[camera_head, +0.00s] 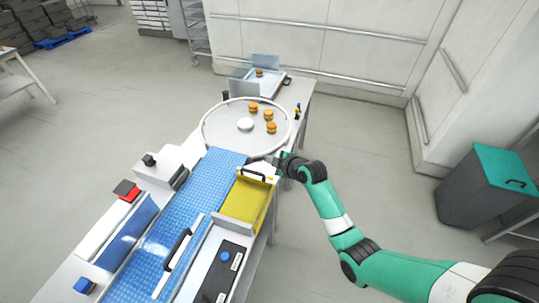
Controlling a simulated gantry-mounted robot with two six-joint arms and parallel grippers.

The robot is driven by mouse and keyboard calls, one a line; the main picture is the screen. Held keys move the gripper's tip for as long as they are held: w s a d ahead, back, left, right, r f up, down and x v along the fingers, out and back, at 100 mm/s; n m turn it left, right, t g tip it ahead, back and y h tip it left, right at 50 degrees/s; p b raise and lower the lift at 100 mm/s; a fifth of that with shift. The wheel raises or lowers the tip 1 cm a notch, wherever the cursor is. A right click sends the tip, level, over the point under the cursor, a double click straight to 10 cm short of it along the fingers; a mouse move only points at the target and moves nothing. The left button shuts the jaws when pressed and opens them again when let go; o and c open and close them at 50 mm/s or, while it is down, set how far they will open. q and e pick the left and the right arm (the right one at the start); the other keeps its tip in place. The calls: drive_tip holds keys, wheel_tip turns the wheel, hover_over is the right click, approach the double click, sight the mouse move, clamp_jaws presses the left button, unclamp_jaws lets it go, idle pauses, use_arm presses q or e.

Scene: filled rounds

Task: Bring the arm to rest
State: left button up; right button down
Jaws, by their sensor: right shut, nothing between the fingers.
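My right arm reaches in from the lower right, and its gripper (274,166) is beside the near right edge of the round table, above the far end of the yellow tray. The gripper is small in the picture and shut, with nothing seen in it. My left gripper and arm are not in the picture.
A yellow tray (243,200) with a black handle lies beside the belt. A green-lidded bin (503,168) stands right. Open floor lies between.

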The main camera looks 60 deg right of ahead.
drive_tip(key=shift+s, duration=0.1)
drive_tip(key=w+a+r+n+t+y+p, duration=0.15)
drive_tip(key=w+a+r, duration=0.25)
drive_tip(key=a+r, duration=0.55)
drive_tip(key=w+a+r+n+t+y+p, duration=0.1)
drive_tip(key=w+a+r+n+t+p, duration=0.25)
drive_tip(key=r, duration=1.05)
drive_tip(key=w+a+r+t+y+p, duration=0.15)
drive_tip(key=w+a+r, duration=0.35)
drive_tip(key=a+r, duration=0.5)
drive_tip(key=s+a+r+t+y+p, duration=0.1)
drive_tip(key=s+a+r+t, duration=0.15)
drive_tip(key=r, duration=0.45)
drive_tip(key=s+a+r+m+t+y+p, duration=0.1)
drive_tip(key=s+a+r, duration=0.15)
drive_tip(key=r, duration=0.45)
drive_tip(key=s+a+r+t+p, duration=0.1)
drive_tip(key=s+a+r+t, duration=0.15)
drive_tip(key=r, duration=0.45)
drive_tip(key=s+a+r+m+t, duration=0.1)
drive_tip(key=s+r+m+t, duration=0.3)
drive_tip(key=s+r+m, duration=0.4)
drive_tip(key=s+r, duration=0.4)
drive_tip(key=shift+a+m+y+p, duration=0.3)
drive_tip(key=shift+y, duration=0.1)
